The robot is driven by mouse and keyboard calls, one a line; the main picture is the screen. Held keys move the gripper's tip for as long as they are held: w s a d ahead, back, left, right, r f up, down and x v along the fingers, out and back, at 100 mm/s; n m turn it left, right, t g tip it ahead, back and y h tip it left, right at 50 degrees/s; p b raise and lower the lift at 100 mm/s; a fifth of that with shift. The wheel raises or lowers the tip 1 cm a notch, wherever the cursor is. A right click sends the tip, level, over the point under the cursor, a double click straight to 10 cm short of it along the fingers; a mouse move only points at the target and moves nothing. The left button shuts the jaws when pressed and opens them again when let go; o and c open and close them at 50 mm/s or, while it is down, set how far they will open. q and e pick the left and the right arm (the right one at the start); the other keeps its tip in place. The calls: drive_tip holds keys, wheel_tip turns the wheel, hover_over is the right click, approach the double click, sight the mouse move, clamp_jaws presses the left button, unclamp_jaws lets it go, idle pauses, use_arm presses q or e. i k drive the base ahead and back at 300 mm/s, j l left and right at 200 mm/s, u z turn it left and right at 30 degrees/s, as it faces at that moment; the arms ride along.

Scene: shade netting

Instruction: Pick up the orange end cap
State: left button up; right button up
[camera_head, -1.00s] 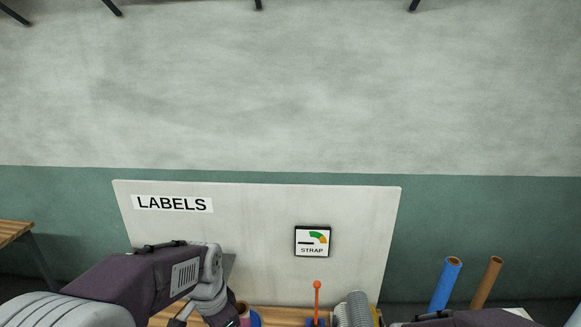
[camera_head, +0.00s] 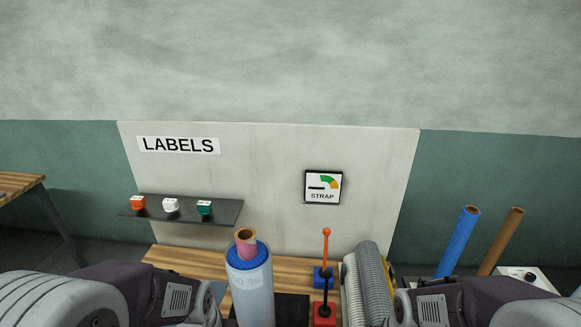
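No part is clearly recognisable as the orange end cap. A small orange block with a white top (camera_head: 138,203) sits at the left of the dark wall shelf (camera_head: 187,215), but I cannot tell whether it is a cap. A wrapped roll (camera_head: 250,290) stands upright on the wooden bench, with a blue top (camera_head: 248,256) and a pinkish-brown core sticking out. My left arm comes in at the bottom left and my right arm at the bottom right; both grippers are below the picture's edge.
A white block (camera_head: 171,205) and a green block (camera_head: 204,207) share the shelf. An orange-knobbed lever (camera_head: 326,245) with blue and red bases and a grey ribbed roll (camera_head: 367,280) stand right of the wrapped roll. Blue (camera_head: 458,240) and brown (camera_head: 501,240) tubes lean at the right.

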sight(139, 202)
drive_tip(key=u, duration=1.35)
drive_tip(key=j+u, duration=0.65)
drive_tip(key=u, duration=0.15)
drive_tip(key=i+j+u, duration=0.1)
drive_tip(key=j+u, duration=0.3)
drive_tip(key=i+j+u, duration=0.15)
drive_tip(key=i, duration=0.45)
drive_tip(key=i+j+u, duration=0.2)
drive_tip(key=i, duration=0.45)
drive_tip(key=i+l+z, duration=0.2)
drive_tip(key=i+z, duration=1)
drive_tip(key=z, duration=0.15)
drive_tip(key=i+j+z, duration=0.3)
drive_tip(key=z, duration=0.15)
drive_tip(key=i+j+z, duration=0.45)
drive_tip(key=i+l+z, duration=0.2)
drive_tip(key=i+z, duration=0.3)
drive_tip(key=i+l+z, duration=0.1)
drive_tip(key=i+z, duration=0.15)
drive_tip(key=z, duration=0.2)
drive_tip(key=i+j+z, duration=0.1)
drive_tip(key=i+z, duration=0.4)
drive_tip(key=k, duration=0.1)
